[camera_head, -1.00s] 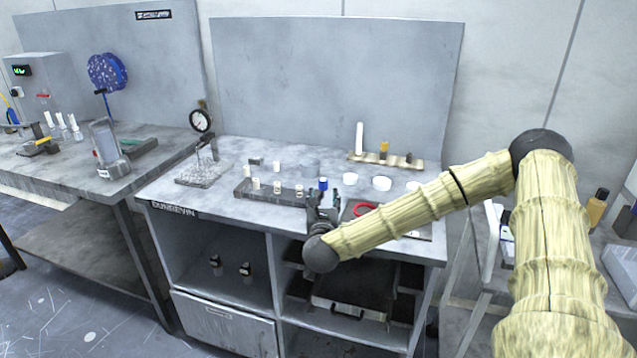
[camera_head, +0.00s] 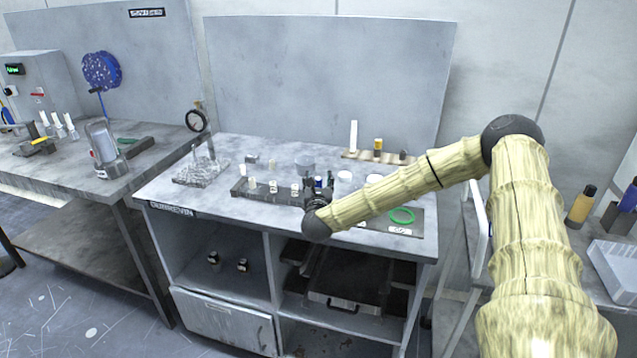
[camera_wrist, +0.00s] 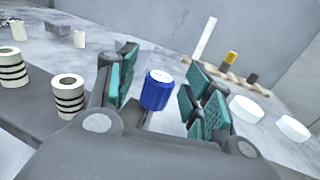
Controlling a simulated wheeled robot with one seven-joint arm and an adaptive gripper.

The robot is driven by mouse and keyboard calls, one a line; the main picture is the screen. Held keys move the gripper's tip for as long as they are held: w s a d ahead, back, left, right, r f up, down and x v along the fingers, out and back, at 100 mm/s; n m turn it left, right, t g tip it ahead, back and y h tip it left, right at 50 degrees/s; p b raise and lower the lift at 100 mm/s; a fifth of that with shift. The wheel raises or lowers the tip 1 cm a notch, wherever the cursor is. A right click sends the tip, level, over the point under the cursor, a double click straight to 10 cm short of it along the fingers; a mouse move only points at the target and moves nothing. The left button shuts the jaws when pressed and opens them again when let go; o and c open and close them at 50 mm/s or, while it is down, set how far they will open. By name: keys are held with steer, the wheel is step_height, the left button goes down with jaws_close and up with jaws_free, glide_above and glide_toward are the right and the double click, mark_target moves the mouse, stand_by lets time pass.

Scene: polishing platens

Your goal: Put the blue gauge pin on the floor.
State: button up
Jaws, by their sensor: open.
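The blue gauge pin (camera_wrist: 157,92) has a white top and stands upright at the right end of a dark grey block on the bench. In the wrist view it is between the two teal-padded fingers of my gripper (camera_wrist: 160,100), with a gap to each side. My gripper is open. In the head view my gripper (camera_head: 318,190) is low at the block's right end and mostly covers the pin (camera_head: 318,182). The floor (camera_head: 75,310) shows at the lower left of the head view.
White, black-banded pins (camera_wrist: 68,95) stand on the dark block (camera_head: 262,192) left of my gripper. White discs (camera_wrist: 246,109) lie to the right. A wooden rack (camera_head: 376,157) is behind. The bench has open shelves below.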

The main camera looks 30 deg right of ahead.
steer(key=c, duration=1.1)
jaws_close()
steer(key=shift+r, duration=0.1)
